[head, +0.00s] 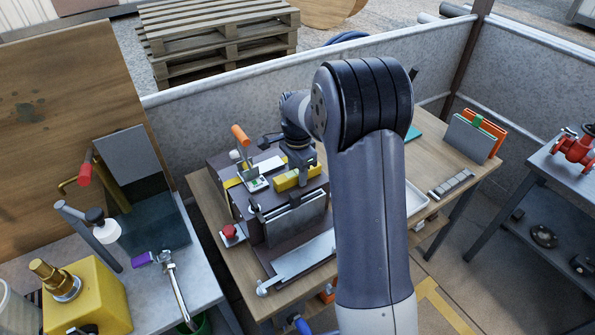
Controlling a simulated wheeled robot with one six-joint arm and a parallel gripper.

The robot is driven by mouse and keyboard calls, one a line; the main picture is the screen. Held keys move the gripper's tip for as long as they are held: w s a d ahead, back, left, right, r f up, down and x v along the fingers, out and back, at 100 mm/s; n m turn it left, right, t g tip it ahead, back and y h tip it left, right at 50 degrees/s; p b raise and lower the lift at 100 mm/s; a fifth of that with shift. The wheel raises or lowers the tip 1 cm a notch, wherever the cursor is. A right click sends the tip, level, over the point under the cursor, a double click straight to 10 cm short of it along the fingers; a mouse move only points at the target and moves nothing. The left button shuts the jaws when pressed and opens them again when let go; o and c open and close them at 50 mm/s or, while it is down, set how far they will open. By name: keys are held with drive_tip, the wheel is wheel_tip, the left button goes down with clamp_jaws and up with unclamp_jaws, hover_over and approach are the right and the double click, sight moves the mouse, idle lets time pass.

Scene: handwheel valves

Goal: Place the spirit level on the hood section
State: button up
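The yellow spirit level (285,182) is at the top of the dark brown bench machine (285,236), near its right end. I cannot tell whether it rests there or hangs just above. My gripper (300,180) points down over the level, with a finger crossing its near side. The far finger is hidden, so its grip is unclear. No part is clearly marked as the hood section; a grey sheet-metal piece (297,222) stands at the machine's front.
An orange-handled lever (240,136) rises left of my gripper. A red button box (231,235) sits at the machine's left. My arm hides part of the wooden bench (455,180). Grey and orange panels (470,138) stand at right. A yellow block with brass fitting (88,298) is lower left.

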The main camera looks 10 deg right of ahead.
drive_tip(key=shift+o, duration=1.2)
wheel_tip(320, 180, up, 12)
drive_tip(key=shift+r+b, duration=0.15)
drive_tip(key=shift+b, duration=0.2)
drive_tip(key=shift+d, duration=0.1)
idle(0.4)
